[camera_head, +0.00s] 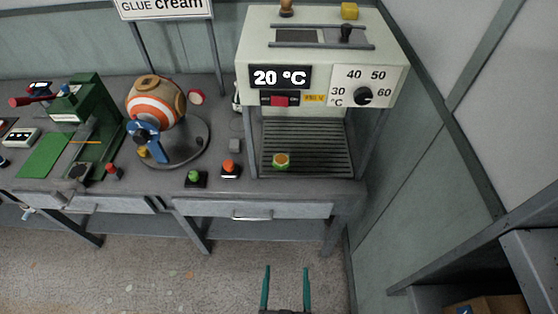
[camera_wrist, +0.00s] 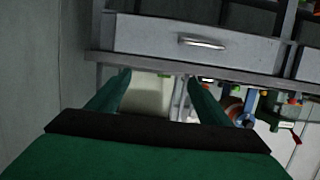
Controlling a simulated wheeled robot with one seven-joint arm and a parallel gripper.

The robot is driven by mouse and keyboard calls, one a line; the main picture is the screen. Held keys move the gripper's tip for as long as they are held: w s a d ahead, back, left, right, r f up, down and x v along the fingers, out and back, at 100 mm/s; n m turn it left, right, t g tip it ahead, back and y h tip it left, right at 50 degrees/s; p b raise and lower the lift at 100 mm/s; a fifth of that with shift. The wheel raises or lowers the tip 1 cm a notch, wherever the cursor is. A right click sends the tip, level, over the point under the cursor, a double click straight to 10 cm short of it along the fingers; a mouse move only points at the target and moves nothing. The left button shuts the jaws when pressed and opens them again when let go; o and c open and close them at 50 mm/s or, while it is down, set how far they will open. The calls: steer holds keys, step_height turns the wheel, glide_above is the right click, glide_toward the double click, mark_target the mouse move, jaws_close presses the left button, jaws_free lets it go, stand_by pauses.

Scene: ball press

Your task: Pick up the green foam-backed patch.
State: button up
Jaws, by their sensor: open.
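A small green piece with an orange-yellow top, which looks like the green foam-backed patch (camera_head: 281,161), lies on the slatted shelf (camera_head: 318,150) of the white heater, near its front edge. My gripper (camera_head: 286,273) is open and empty, in front of the bench and well short of the patch. In the wrist view my gripper (camera_wrist: 159,78) shows two spread green fingers with nothing held between them. I cannot make out the patch clearly in the wrist view.
The heater (camera_head: 386,92) reads 20 °C; its posts flank the shelf. Left are green and orange buttons (camera_head: 194,177), a striped ball (camera_head: 157,103) on a stand and a green press (camera_head: 90,115). A drawer (camera_head: 255,209) is below; a wall stands right.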

steer(key=w+y, duration=0.1)
steer(key=w, duration=1.2)
steer(key=n+y, duration=0.3)
glide_toward(282, 162)
steer(key=w, duration=0.1)
steer(key=w+a+f, duration=0.1)
steer(key=w, duration=0.1)
steer(key=shift+a+f, duration=0.2)
steer(key=shift+a, duration=0.05)
steer(key=shift+t, duration=0.3)
steer(key=x, duration=0.4)
steer(key=shift+w+d+r, duration=0.1)
steer(key=shift+d+r, duration=0.15)
steer(key=shift+d, duration=0.05)
steer(key=shift+w+a+f, duration=0.15)
steer(key=shift+w+f, duration=0.05)
steer(key=shift+w, duration=0.35)
steer(key=shift+c, duration=0.2)
steer(key=c, duration=1.1)
